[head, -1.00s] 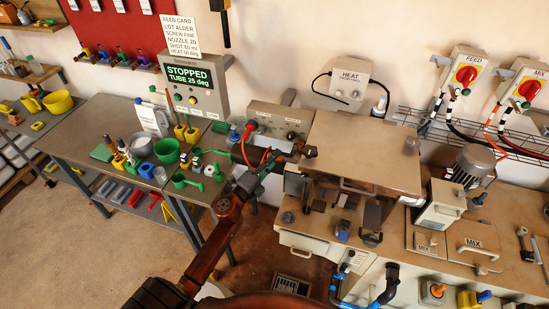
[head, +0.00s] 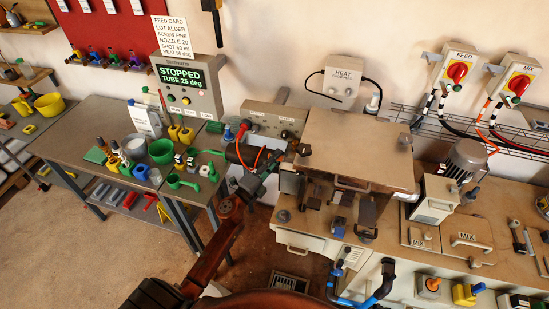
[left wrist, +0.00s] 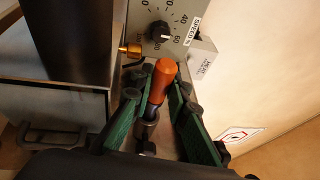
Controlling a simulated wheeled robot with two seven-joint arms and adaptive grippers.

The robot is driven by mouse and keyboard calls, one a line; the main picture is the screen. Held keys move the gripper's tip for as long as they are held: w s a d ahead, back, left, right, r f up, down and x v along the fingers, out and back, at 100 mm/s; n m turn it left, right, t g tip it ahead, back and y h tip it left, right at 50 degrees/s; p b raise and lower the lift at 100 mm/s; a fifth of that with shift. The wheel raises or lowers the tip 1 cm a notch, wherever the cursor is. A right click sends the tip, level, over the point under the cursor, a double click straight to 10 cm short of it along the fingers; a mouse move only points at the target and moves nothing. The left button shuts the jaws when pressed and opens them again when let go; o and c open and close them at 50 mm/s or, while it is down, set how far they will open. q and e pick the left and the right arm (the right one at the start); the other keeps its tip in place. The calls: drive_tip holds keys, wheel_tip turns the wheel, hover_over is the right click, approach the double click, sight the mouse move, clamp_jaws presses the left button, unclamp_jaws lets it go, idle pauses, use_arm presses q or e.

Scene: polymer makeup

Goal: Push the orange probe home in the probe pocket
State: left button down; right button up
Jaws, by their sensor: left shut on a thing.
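In the left wrist view the orange probe (left wrist: 163,76) has a rounded orange handle and a dark lower part. It stands between the green-padded fingers of my left gripper (left wrist: 161,93), which is shut on it. The probe's lower end points at a round grey metal fitting (left wrist: 147,131); I cannot tell how deep it sits there or whether this is the probe pocket. In the head view my left gripper (head: 262,172) is at the left side of the bench machine, below the grey control box. The probe cannot be made out clearly there. My right gripper is not in view.
The grey control box (head: 275,119) is just behind my left gripper, with a dark barrel and an orange cable close by. A brass fitting (left wrist: 131,50) is near the fingers. The machine's large flat cover (head: 355,150) is to the right. A side table (head: 92,128) holds cups and bottles.

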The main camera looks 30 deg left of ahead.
sight(284, 161)
use_arm(q)
drive_tip(key=shift+w+d, duration=0.2)
drive_tip(key=shift+d, duration=0.65)
drive_tip(key=shift+w+d, duration=0.2)
drive_tip(key=shift+d, duration=0.65)
drive_tip(key=c, duration=1.8)
unclamp_jaws()
drive_tip(key=shift+s, duration=0.1)
drive_tip(key=shift+s+f, duration=0.15)
drive_tip(key=shift+s, duration=0.15)
drive_tip(key=s+a+f, duration=0.1)
drive_tip(key=s, duration=1)
drive_tip(key=shift+a+f, duration=0.25)
